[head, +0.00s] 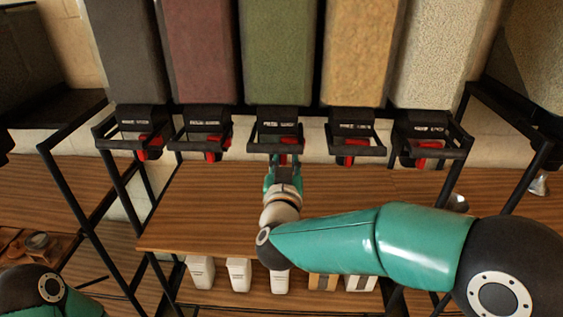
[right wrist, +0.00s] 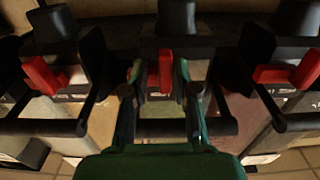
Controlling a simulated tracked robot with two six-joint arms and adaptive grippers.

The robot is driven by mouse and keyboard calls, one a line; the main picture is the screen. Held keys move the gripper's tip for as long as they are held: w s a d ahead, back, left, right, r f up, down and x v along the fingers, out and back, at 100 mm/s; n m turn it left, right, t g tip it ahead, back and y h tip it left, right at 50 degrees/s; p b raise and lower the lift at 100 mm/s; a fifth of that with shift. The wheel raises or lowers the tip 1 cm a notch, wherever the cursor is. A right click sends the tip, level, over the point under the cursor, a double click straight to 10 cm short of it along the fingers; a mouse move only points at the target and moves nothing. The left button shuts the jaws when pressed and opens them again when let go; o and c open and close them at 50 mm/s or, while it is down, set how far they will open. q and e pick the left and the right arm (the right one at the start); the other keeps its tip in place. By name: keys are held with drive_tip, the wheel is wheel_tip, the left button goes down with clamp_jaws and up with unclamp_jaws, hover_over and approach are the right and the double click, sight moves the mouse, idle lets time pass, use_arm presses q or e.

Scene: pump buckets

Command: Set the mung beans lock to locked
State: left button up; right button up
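The green-filled dispenser (head: 276,55), which looks like the mung beans one, is in the middle of the row; its label is too small to read. Its red lock lever (right wrist: 165,72) shows upright in the right wrist view. My right gripper (right wrist: 161,92) is open, with one finger on each side of this lever and a visible gap to each. In the head view my right gripper (head: 284,165) is just below the dispenser's black outlet, partly covering the lever. My left gripper is out of view; only part of my left arm shows at the bottom left.
Neighbouring dispensers have red levers, left (right wrist: 42,75) and right (right wrist: 290,72), close beside my right gripper. Black bars (right wrist: 40,127) run in front of the outlets. A wooden shelf (head: 190,215) lies below, with several white containers (head: 200,272) under its front edge.

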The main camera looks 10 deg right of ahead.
drive_tip(key=shift+o, duration=0.5)
drive_tip(key=s+a, duration=0.2)
drive_tip(key=s, duration=0.9)
drive_tip(key=shift+s+a, duration=0.15)
drive_tip(key=shift+s, duration=0.25)
drive_tip(key=shift+f, duration=0.1)
